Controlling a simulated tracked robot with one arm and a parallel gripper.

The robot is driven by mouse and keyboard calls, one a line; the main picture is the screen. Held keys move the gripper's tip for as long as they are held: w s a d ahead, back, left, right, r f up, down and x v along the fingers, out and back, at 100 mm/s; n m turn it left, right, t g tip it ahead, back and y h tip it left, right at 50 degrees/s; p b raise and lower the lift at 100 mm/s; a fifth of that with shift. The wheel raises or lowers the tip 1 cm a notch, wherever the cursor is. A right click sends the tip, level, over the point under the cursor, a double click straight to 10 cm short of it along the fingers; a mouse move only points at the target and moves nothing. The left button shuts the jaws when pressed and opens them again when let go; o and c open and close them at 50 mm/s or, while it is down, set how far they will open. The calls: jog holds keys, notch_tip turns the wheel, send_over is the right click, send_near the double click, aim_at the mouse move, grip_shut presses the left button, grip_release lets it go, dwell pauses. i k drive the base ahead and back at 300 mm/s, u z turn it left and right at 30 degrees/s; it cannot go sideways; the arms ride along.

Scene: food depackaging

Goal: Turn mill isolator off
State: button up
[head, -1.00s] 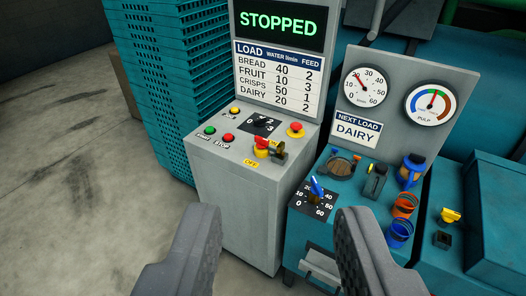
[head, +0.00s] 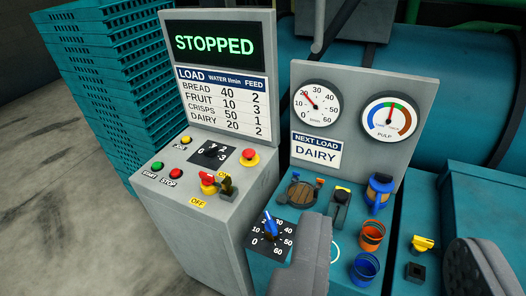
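The isolator (head: 208,184) is a red-and-yellow rotary switch on the sloped top of the grey control cabinet (head: 212,255). A yellow OFF label (head: 198,202) is at its lower left and an ON label (head: 223,174) at its upper right. Its handle is small here, and I cannot tell for sure which label it points to. A dark fitting (head: 227,188) stands just right of it. My gripper (head: 390,235) is open and empty, its grey fingers well to the right of and nearer than the isolator, in front of the teal panel.
The screen (head: 212,46) reads STOPPED. A red emergency button (head: 249,157), START and STOP buttons and a dial (head: 211,153) share the cabinet top. Right of it are a blue-handled dial (head: 270,228), cups and gauges. Teal crates (head: 105,80) stand behind left.

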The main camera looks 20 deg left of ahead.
aim_at(207, 179)
jog(key=u, duration=0.05)
jog(key=i, duration=1.35)
jog(key=u, duration=0.7)
